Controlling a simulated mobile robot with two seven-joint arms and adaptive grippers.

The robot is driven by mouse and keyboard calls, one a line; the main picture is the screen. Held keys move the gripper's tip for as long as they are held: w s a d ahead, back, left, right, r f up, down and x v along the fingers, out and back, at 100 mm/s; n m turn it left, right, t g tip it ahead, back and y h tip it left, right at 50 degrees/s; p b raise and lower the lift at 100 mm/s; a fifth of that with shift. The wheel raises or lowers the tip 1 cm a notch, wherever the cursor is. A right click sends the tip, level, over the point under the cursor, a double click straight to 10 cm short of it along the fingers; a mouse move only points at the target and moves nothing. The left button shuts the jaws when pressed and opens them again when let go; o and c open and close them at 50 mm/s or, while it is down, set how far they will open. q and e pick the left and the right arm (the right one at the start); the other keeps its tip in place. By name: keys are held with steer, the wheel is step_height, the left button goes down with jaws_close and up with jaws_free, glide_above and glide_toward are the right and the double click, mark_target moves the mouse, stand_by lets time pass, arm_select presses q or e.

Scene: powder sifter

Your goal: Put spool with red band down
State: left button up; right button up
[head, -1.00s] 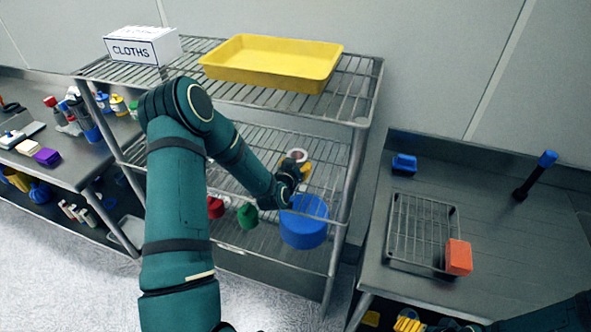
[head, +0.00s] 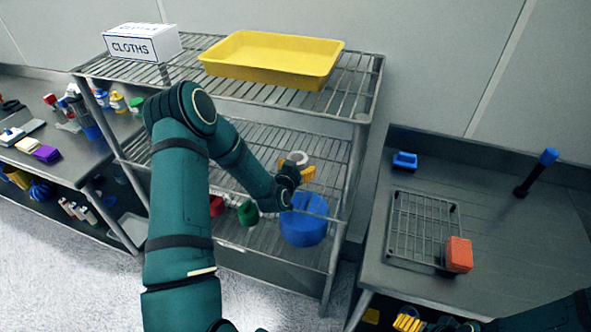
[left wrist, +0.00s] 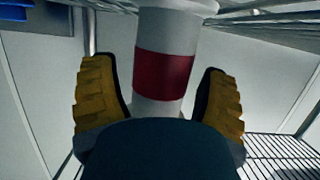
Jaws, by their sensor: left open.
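The spool with the red band (left wrist: 163,75) is white-grey and stands between the two yellow fingers of my left gripper (left wrist: 160,100) in the left wrist view. A gap shows on each side of it, so the gripper is open around it. In the head view the spool's pale end (head: 297,158) shows just beyond my left gripper (head: 298,172), over the wire shelf below the top one. Its base is hidden, so its contact with the shelf cannot be seen. My right gripper (head: 408,323) shows only partly at the bottom edge, with yellow finger pads.
A blue round tub (head: 304,222), a green item (head: 247,213) and a red item (head: 216,206) are low on the rack near my left forearm. The top shelf holds a yellow tray (head: 270,62) and a cloths box (head: 143,46). Rack posts (head: 352,175) stand close by.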

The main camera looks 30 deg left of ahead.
arm_select(q)
steer(key=shift+r, duration=0.15)
steer(key=v, duration=1.2)
steer(key=s+d+f+g+h, duration=0.25)
steer(key=d+f, duration=0.25)
steer(key=d, duration=0.3)
steer(key=s+d+f+g+h, duration=0.25)
steer(key=d+f+g, duration=0.2)
steer(key=d, duration=0.35)
steer(key=s+d+f+g+h, duration=0.2)
steer(key=s+d+f+g, duration=0.2)
steer(key=s+d, duration=0.4)
steer(key=shift+s+d+m+g, duration=0.3)
steer(key=shift+s+d+g, duration=0.1)
steer(key=shift+s+g, duration=0.1)
steer(key=shift+f+b, duration=0.15)
steer(key=shift+b, duration=0.15)
steer(key=f+b, duration=0.2)
steer(key=f, duration=0.1)
steer(key=f+b, duration=0.3)
steer(key=shift+s+d, duration=0.15)
steer(key=shift+s, duration=0.05)
